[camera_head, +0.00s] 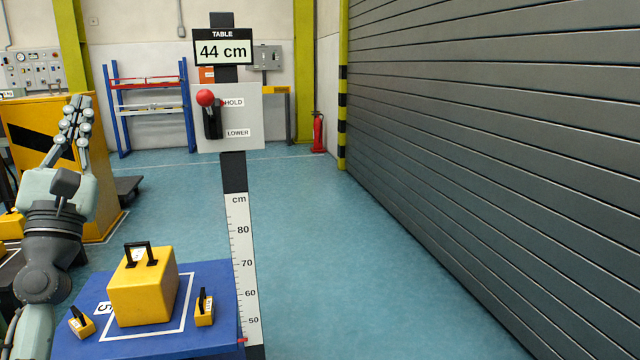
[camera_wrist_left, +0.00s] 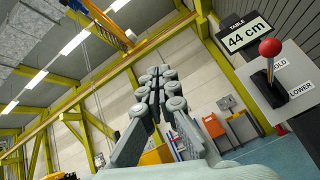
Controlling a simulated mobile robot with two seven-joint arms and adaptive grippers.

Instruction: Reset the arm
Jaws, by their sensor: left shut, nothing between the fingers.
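My left gripper (camera_head: 76,106) is raised at the left of the head view, fingers pointing up, shut and empty. It also shows in the left wrist view (camera_wrist_left: 160,75), apart from everything. To its right, a red-knobbed lever (camera_head: 206,98) stands on a grey plate (camera_head: 243,120) marked HOLD and LOWER; its knob is up by HOLD. The lever also shows in the left wrist view (camera_wrist_left: 269,48). Above it a sign (camera_head: 222,50) reads TABLE 44 cm. My right gripper is not in view.
A blue table (camera_head: 215,335) holds a large yellow block (camera_head: 143,290) with a black handle and two small yellow blocks. A cm scale (camera_head: 245,260) stands at its right edge. A yellow cabinet (camera_head: 100,190) is behind my left arm. A grey shutter (camera_head: 500,130) fills the right; the floor between is clear.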

